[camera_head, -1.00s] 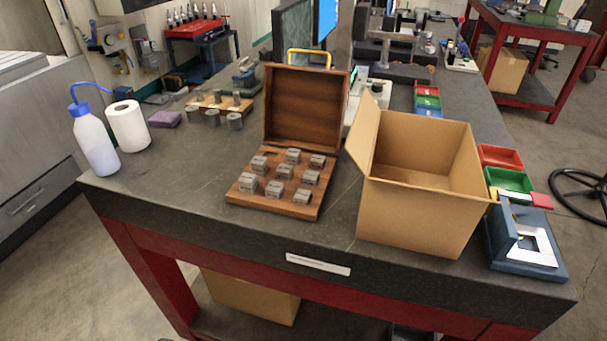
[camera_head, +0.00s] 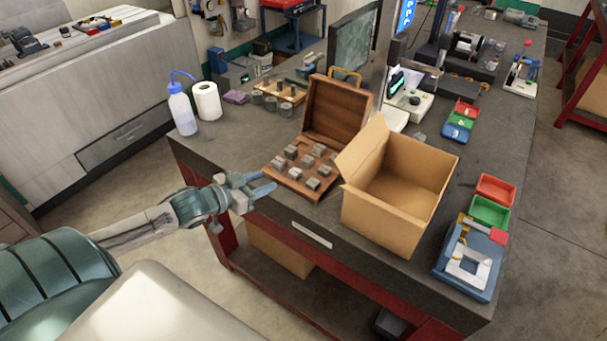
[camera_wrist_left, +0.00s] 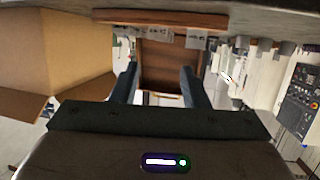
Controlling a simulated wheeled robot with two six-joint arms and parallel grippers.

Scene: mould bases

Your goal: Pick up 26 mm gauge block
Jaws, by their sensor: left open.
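Several grey gauge blocks (camera_head: 308,160) sit in rows on the lower half of an open wooden case (camera_head: 338,109); their markings are too small to read, so I cannot tell which is the 26 mm one. My left gripper (camera_head: 267,181) is open and empty, just left of the case's front edge and apart from the blocks. In the left wrist view, which looks upside down, my open left gripper (camera_wrist_left: 158,80) has the case lid (camera_wrist_left: 160,65) showing between its fingers. Some blocks (camera_wrist_left: 195,42) show beyond. My right gripper is out of view.
An open cardboard box (camera_head: 385,215) stands right of the case, close to it. A wash bottle (camera_head: 182,112) and paper roll (camera_head: 207,102) stand at the left. Metal cylinders (camera_head: 285,108) stand behind the case. Red and green bins (camera_head: 490,211) lie at the right.

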